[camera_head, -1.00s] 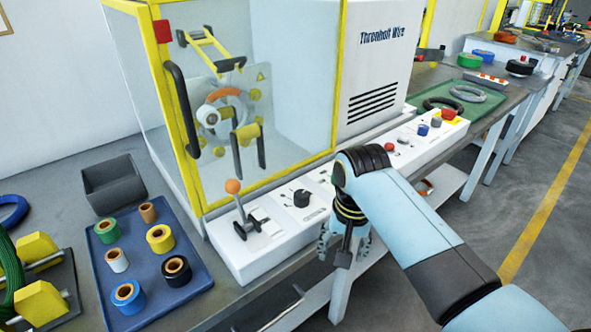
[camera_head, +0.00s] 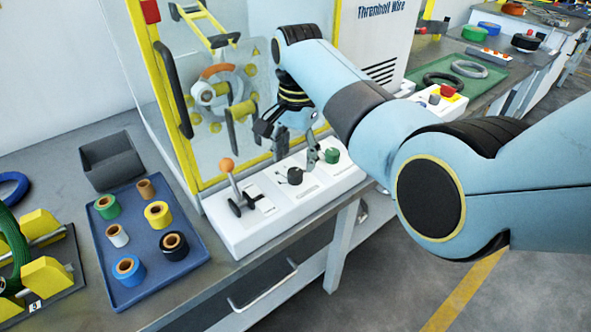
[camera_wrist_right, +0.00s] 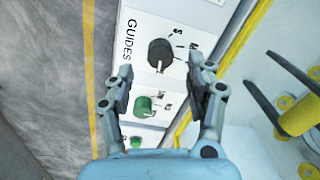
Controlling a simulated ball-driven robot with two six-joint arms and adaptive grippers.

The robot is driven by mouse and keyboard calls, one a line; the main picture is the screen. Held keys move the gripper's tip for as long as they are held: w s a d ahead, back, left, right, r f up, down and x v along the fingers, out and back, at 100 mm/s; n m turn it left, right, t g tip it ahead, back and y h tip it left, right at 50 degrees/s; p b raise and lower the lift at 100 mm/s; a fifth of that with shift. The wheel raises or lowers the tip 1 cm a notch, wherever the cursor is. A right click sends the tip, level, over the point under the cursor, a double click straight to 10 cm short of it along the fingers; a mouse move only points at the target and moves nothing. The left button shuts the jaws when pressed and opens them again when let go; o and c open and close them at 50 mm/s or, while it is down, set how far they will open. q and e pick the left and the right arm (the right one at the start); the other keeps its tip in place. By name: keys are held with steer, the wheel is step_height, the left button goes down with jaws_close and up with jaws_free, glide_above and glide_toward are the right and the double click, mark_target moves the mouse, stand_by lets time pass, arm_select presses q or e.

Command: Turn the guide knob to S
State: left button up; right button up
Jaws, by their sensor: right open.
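The guide knob (camera_head: 295,176) is black and round, on the white control panel (camera_head: 240,236) in front of the machine. In the right wrist view the guide knob (camera_wrist_right: 160,53) sits beside the word GUIDES, with an S and other marks around its upper right. A pale pointer line shows on its lower side, away from the S. My right gripper (camera_head: 295,158) is open above the guide knob, pointing down. In the right wrist view its fingertips (camera_wrist_right: 163,70) are on either side of the knob, with gaps and nothing between them gripped. My left gripper is not in view.
A green knob (camera_head: 332,155) is to the right on the panel, and an orange-tipped lever (camera_head: 227,165) to the left. The yellow-framed guard (camera_head: 170,125) stands close behind. A blue tray (camera_head: 150,290) of tape rolls lies left.

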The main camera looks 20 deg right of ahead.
mark_target(296, 172)
steer(key=shift+w+f+b, duration=0.1)
steer(key=shift+f+b, duration=0.2)
steer(key=shift+f, duration=1.95)
jaws_close()
